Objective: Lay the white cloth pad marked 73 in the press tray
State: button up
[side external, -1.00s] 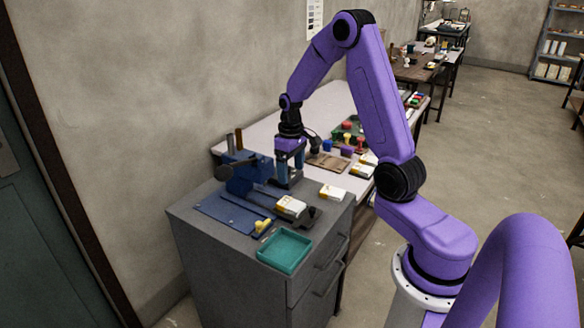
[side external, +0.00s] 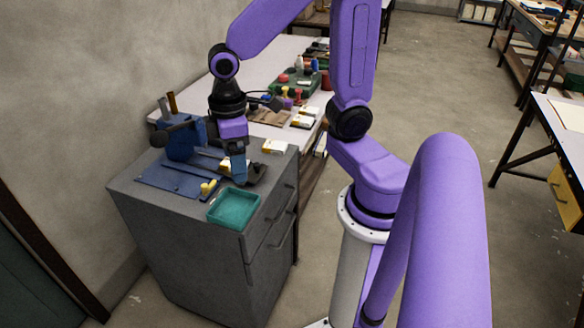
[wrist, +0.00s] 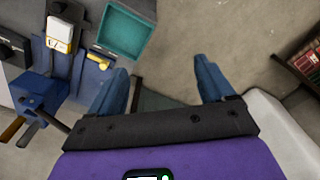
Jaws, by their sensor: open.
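A white pad with an orange-brown band (wrist: 60,30) lies on a dark plate of the blue press (wrist: 45,95) in the wrist view; its dark mark is too small to read. In the side view this pad (side external: 225,165) is partly hidden by my gripper (side external: 238,178). A shallow teal tray (side external: 233,209) sits at the cabinet's front corner; the wrist view also shows it (wrist: 124,36). I cannot tell whether this is the press tray. My gripper is open, with nothing between the fingers in the wrist view (wrist: 160,85).
Another white pad with a yellowish end (side external: 275,146) lies farther back on the grey cabinet top (side external: 130,180). A bench behind holds a green bin (side external: 297,83) and other small items. Open floor lies right of the cabinet.

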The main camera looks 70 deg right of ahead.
jog(key=s+a+r+n, duration=0.1)
jog(key=s+n, duration=0.3)
jog(key=s, duration=0.9)
jog(key=shift+r, duration=0.3)
jog(key=shift+a, duration=0.1)
